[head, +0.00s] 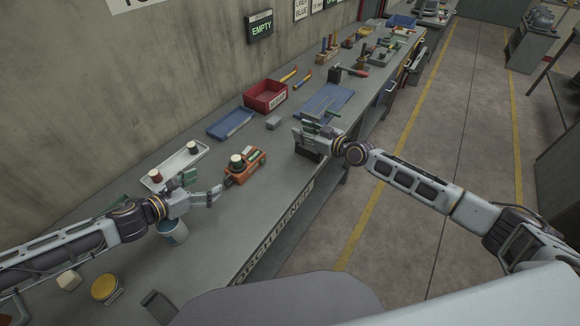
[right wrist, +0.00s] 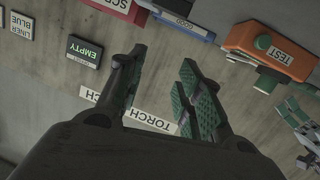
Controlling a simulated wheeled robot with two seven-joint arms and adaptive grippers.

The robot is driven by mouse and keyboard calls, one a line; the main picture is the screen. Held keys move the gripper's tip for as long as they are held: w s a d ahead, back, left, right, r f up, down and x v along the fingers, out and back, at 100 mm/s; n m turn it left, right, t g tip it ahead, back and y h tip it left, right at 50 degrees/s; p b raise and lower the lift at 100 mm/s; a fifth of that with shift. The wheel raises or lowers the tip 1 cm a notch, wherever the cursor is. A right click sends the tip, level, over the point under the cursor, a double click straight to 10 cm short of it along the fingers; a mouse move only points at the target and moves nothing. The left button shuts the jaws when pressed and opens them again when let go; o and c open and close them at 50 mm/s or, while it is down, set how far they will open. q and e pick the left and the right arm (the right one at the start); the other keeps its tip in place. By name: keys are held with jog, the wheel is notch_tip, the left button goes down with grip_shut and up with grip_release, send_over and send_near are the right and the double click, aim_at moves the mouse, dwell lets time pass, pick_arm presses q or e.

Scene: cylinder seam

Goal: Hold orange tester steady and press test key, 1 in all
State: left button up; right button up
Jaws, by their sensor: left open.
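The orange tester (head: 252,168) sits on the grey bench, right of the white tray.
The white tray (head: 165,180) holds small cylinders. A cup (head: 173,234) stands beneath my left wrist. A blue tray (head: 230,123), red bin (head: 265,96) and grey block (head: 273,122) lie behind the tester. A wall sign (head: 260,26) reads EMPTY. Bench between tester and right gripper is clear.

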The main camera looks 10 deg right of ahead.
aim_at(231, 172)
jog(key=s+a+f+n+g, duration=0.1)
jog(key=s+a+f, duration=0.1)
jog(key=s, duration=0.1)
jog(key=s+a+f+n+g+y, duration=0.1)
jog(key=s+a+f, duration=0.1)
jog(key=s, duration=0.1)
jog(key=s+a+f+n+g, duration=0.1)
jog(key=s+a+f+n, duration=0.1)
jog(key=s, duration=0.2)
jog(key=shift+a+f+g, duration=0.1)
jog(key=shift+a+g, duration=0.2)
jog(key=shift+a, duration=0.1)
pick_arm(q)
jog(key=shift+w+d, duration=0.1)
jog(key=shift+w, duration=0.05)
jog(key=shift+x, duration=6.75)
jog(key=c, duration=1.4)
pick_arm(e)
jog(key=shift+c, duration=0.2)
grip_shut()
